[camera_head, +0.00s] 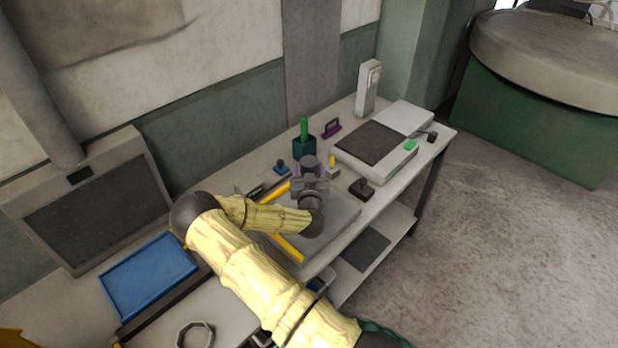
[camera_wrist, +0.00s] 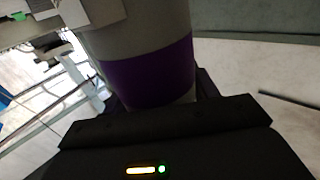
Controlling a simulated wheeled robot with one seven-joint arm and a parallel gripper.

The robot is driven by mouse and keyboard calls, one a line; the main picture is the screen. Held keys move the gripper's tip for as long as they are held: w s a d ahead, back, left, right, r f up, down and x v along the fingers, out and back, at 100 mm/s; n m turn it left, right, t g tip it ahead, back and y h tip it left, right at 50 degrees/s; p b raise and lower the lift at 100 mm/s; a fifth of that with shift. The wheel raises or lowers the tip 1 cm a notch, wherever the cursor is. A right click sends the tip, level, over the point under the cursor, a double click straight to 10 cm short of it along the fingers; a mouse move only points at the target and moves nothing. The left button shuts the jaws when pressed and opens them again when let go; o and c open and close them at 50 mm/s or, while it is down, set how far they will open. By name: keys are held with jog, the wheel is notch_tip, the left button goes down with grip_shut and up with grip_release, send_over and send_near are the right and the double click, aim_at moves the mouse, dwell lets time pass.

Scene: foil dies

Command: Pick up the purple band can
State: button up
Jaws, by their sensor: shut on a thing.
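The purple band can fills the upper middle of the wrist view, a grey cylinder with a wide purple band (camera_wrist: 150,75). It stands between the black jaws of my gripper (camera_wrist: 155,105), which are shut on it. In the head view my gripper (camera_head: 310,180) is over the back part of the workbench. Only a little purple of the can shows there, since the gripper and wrist hide most of it. I cannot tell whether the can touches the bench or is lifted.
Near my gripper are a dark cup with a green object (camera_head: 304,147), a purple handle (camera_head: 331,128), a black stamp-like tool (camera_head: 362,188) and a flat device with a dark top (camera_head: 375,145). A blue tray (camera_head: 148,274) lies at the left. A white upright device (camera_head: 368,88) stands at the back.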

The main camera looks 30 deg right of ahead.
aim_at(312, 156)
notch_tip(312, 156, up, 7)
jog(key=shift+r+b, duration=0.2)
jog(key=shift+b, duration=0.6)
dwell(0.8)
jog(key=shift+s+d+f+b, duration=0.1)
jog(key=shift+d+f+b, duration=0.25)
jog(key=shift+f+b, duration=0.3)
jog(key=shift+d+f+g+b, duration=0.2)
jog(key=shift+g+b, duration=0.1)
jog(key=shift+b, duration=0.55)
jog(key=shift+a+r+b, duration=0.25)
jog(key=shift+r+b, duration=0.45)
jog(key=shift+b, duration=0.1)
jog(key=shift+w+a+r, duration=0.2)
jog(key=shift+a+r, duration=0.1)
jog(key=shift+a, duration=0.1)
jog(key=shift+f, duration=0.15)
